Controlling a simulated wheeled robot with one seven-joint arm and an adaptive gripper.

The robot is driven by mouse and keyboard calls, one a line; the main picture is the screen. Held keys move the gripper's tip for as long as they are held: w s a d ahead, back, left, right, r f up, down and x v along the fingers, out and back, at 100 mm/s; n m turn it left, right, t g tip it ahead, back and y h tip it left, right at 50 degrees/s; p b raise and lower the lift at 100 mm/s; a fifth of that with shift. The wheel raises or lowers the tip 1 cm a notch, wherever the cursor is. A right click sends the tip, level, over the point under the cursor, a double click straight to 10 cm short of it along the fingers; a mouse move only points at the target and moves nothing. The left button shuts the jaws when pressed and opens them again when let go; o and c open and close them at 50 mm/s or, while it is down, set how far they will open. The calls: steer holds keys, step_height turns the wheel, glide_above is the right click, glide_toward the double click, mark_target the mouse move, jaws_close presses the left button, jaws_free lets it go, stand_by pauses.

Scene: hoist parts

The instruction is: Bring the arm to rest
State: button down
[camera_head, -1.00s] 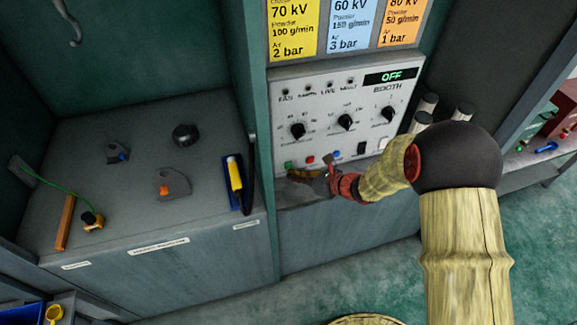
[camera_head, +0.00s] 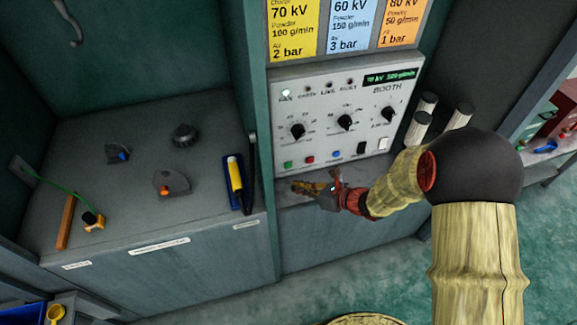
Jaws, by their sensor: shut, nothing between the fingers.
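My gripper (camera_head: 302,187) is shut and empty. It is in front of the lower edge of the booth control panel (camera_head: 283,105), below its row of coloured buttons, and appears apart from them. My arm (camera_head: 395,185) reaches in from the right, with a dark round joint and yellowish sleeves. The panel's display (camera_head: 391,77) is lit and reads what looks like "70 kV 100 g/min". The fan lamp (camera_head: 286,93) at the panel's upper left glows. A green button (camera_head: 288,164) and a red button (camera_head: 310,160) show above my gripper.
The grey bench (camera_head: 115,222) at left holds hoist parts, including a part with an orange spot (camera_head: 170,184) and a dark round knob (camera_head: 184,136). A yellow tool (camera_head: 236,174) lies in a blue holder. Several pale cylinders (camera_head: 419,127) stand behind my arm. Open floor lies at lower right.

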steer(key=shift+n, duration=0.3)
steer(key=s+a+f+n+g, duration=0.2)
steer(key=s+n+g, duration=0.1)
steer(key=s+n, duration=0.4)
steer(key=s+d+r+n+g+h, duration=0.2)
steer(key=s+d+r+n+g, duration=0.15)
steer(key=s+r+n, duration=0.5)
steer(key=s+d+r+n+t+h, duration=0.2)
steer(key=s+d+r+n+h, duration=0.2)
steer(key=r, duration=0.6)
steer(key=s+d+r+n+t+h, duration=0.3)
steer(key=s+d+r+n, duration=0.3)
steer(key=d+r+n, duration=0.2)
step_height(320, 180, up, 2)
steer(key=shift+s+d+r+h, duration=0.15)
steer(key=shift+d+r+h, duration=0.1)
steer(key=shift+d+h, duration=0.4)
steer(key=shift+d, duration=0.15)
steer(key=shift+d, duration=0.1)
